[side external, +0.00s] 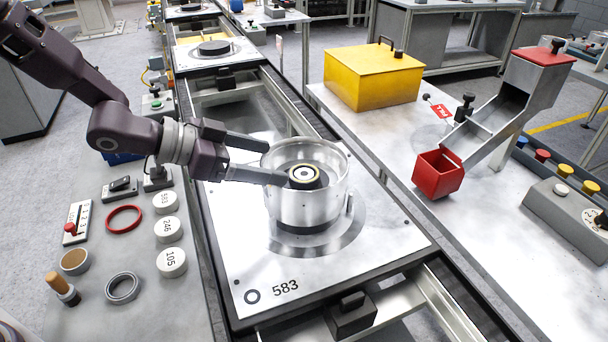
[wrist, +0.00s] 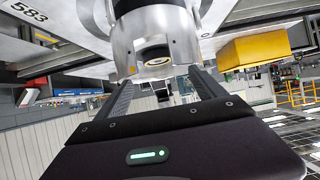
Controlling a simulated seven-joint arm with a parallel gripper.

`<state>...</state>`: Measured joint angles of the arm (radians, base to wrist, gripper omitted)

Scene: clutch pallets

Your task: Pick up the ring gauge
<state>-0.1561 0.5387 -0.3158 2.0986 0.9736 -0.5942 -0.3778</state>
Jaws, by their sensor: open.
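Several ring-like parts lie on the grey side table at the left in the side external view. They include a grey metal ring (side external: 122,288), a red ring (side external: 123,219) and a tan ring (side external: 75,261). The grey metal ring looks most like the ring gauge, but no label shows. My gripper (side external: 277,162) is open and empty, at the shiny metal drum (side external: 305,205), well away from the rings. In the wrist view my gripper (wrist: 160,78) has its fingers apart, pointing at the drum (wrist: 155,35). I cannot tell if they touch it.
The drum stands on a pallet (side external: 400,240) marked 583. White number discs (side external: 168,230), a small switch box (side external: 77,222) and a wooden-handled tool (side external: 62,288) share the left table. A yellow box (side external: 372,78), red bin (side external: 438,174) and chute stand at the right.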

